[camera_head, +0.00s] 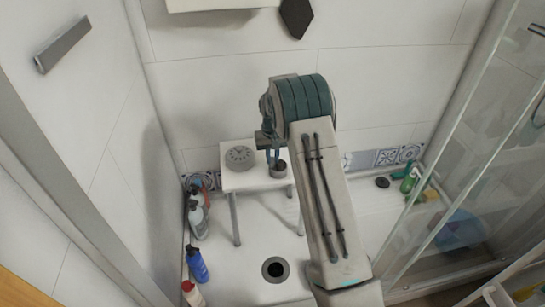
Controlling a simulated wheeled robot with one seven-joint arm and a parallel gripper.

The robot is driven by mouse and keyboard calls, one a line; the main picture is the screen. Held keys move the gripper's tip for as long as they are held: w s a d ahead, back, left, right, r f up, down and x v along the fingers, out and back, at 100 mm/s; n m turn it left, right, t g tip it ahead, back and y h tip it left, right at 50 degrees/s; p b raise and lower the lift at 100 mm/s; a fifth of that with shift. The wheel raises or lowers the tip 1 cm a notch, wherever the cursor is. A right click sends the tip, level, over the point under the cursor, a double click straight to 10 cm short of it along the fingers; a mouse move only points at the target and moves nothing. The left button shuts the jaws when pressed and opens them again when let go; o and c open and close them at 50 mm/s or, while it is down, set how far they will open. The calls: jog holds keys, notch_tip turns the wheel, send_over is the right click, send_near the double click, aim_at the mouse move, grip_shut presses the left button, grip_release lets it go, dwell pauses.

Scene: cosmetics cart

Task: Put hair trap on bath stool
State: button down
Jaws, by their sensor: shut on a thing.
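The white bath stool (255,181) stands on the shower floor against the back wall. My gripper (275,158) points down over the right part of the stool seat. It is shut on a small grey cup-shaped piece, which looks like the hair trap (278,170). The trap hangs upright below the fingers at the seat's right side. I cannot tell whether it touches the seat. My arm hides part of the area right of the stool.
A round grey disc (240,157) lies on the left of the seat. The drain hole (275,269) is open in the floor. Bottles stand left, including a blue one (197,265). A green bottle (409,180) stands at right. A glass panel (470,150) bounds the right side.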

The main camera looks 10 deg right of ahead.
jog(key=c, duration=1.4)
grip_release()
jog(key=shift+f, duration=0.1)
jog(key=s+r+p, duration=0.1)
jog(key=s+r, duration=0.2)
jog(key=r, duration=0.6)
jog(key=s+r+p, duration=0.2)
jog(key=s+r, duration=0.1)
jog(key=r, duration=0.6)
jog(key=shift+t, duration=0.8)
jog(key=s+r, duration=0.1)
jog(key=s, duration=0.9)
jog(key=s+d+r, duration=0.1)
jog(key=s, duration=1)
jog(key=s+r, duration=0.1)
jog(key=s, duration=0.9)
jog(key=shift+s+d, duration=0.2)
jog(key=shift+d, duration=0.15)
